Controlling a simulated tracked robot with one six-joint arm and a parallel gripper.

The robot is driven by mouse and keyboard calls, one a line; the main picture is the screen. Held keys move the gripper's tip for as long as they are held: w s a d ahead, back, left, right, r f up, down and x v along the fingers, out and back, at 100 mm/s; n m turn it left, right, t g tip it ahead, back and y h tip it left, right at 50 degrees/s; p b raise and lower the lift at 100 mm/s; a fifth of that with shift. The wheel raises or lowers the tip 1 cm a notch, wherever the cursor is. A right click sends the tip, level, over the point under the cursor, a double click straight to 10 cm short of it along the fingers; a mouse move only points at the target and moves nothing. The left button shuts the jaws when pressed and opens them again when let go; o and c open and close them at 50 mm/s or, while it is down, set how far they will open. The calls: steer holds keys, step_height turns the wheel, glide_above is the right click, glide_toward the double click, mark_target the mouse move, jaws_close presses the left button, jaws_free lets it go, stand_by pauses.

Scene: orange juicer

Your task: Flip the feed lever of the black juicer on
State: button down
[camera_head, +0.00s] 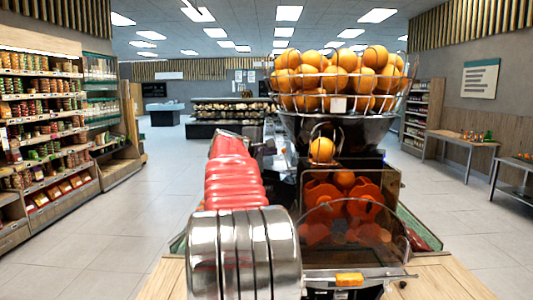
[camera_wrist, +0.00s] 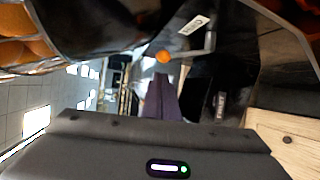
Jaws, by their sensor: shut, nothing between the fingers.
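The black juicer (camera_head: 335,130) stands right of centre in the head view, with a wire basket of oranges on top and orange squeezing parts behind a clear cover. In the wrist view, a bent grey rod with an orange knob (camera_wrist: 163,57) at its end looks like the feed lever (camera_wrist: 208,45). My gripper (camera_wrist: 161,78) is shut and empty, its tips just below the knob in that picture. I cannot tell whether they touch it. In the head view my red and metal arm covers part of the juicer's left side, and I cannot make out the lever or fingertips.
The basket (camera_head: 340,80) overhangs the juicer's body. The juicer stands on a wooden counter (camera_head: 450,280). Stocked shelves (camera_head: 45,130) line the left wall, and a side table (camera_head: 465,142) stands at the right. The tiled floor (camera_head: 130,225) at left is clear.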

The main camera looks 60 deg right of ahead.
steer(key=shift+s+a+r, duration=0.1)
steer(key=shift+s+a, duration=0.05)
steer(key=shift+s, duration=0.3)
steer(key=shift+s+a+r, duration=0.1)
steer(key=shift+s, duration=0.3)
steer(key=shift+s+a+r, duration=0.15)
steer(key=shift+s+a, duration=0.15)
steer(key=shift+a, duration=0.25)
stand_by(0.4)
steer(key=shift+s+a+f, duration=0.2)
steer(key=shift+s+a, duration=0.1)
steer(key=shift+a, duration=0.35)
steer(key=shift+s+a+f, duration=0.2)
steer(key=shift+s+a, duration=0.15)
steer(key=shift+a, duration=0.25)
steer(key=shift+s+a+f, duration=0.2)
steer(key=shift+s+a, duration=0.1)
steer(key=shift+a, duration=0.35)
stand_by(0.6)
steer(key=w+a+f, duration=0.2)
steer(key=w+a, duration=0.2)
steer(key=a, duration=0.4)
steer(key=shift+a+f, duration=0.15)
steer(key=shift+f, duration=0.15)
stand_by(0.5)
